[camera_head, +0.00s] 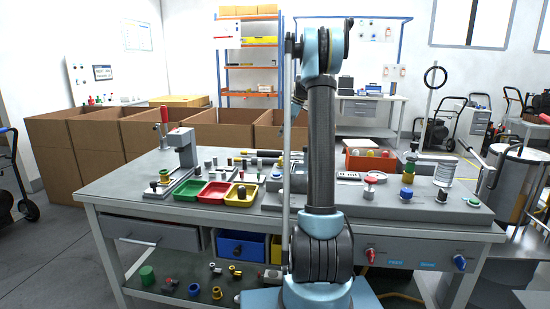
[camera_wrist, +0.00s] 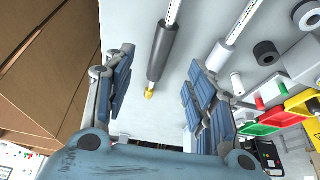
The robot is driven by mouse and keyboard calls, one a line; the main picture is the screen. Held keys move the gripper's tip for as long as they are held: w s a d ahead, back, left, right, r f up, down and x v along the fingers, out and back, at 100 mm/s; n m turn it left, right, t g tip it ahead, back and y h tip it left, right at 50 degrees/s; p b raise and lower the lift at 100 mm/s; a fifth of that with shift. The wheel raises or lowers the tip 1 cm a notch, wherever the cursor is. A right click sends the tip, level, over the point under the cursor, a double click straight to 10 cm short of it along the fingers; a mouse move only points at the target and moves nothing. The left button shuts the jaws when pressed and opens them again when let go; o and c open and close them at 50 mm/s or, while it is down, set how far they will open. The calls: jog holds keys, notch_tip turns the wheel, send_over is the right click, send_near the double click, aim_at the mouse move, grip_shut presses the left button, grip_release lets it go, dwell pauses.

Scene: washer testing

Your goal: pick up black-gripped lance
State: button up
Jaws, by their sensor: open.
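The black-gripped lance (camera_wrist: 161,52) lies on the pale worktop in the wrist view, with a dark cylindrical grip, a thin metal tube running up out of the picture and a yellow tip at its lower end. My gripper (camera_wrist: 161,68) is open, and its blue padded fingers appear on either side of the lance's grip without visible contact. The gap between the grip and the fingers in depth is hard to judge. A second lance (camera_wrist: 221,55) with a lighter grip lies to the right, by the right finger. In the head view, my gripper is not clearly visible behind my arm.
Green (camera_head: 214,192), red and yellow (camera_head: 240,203) trays stand on the workbench (camera_head: 140,184) left of my arm. A clamp press (camera_head: 181,148) is further left. Black rings (camera_wrist: 266,53) lie right of the lances. Cardboard boxes (camera_head: 98,134) stand behind the bench.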

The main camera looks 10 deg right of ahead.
aim_at(286, 155)
jog(key=x, duration=1)
jog(key=shift+s+a, duration=0.2)
jog(key=shift+a, duration=0.05)
grip_shut()
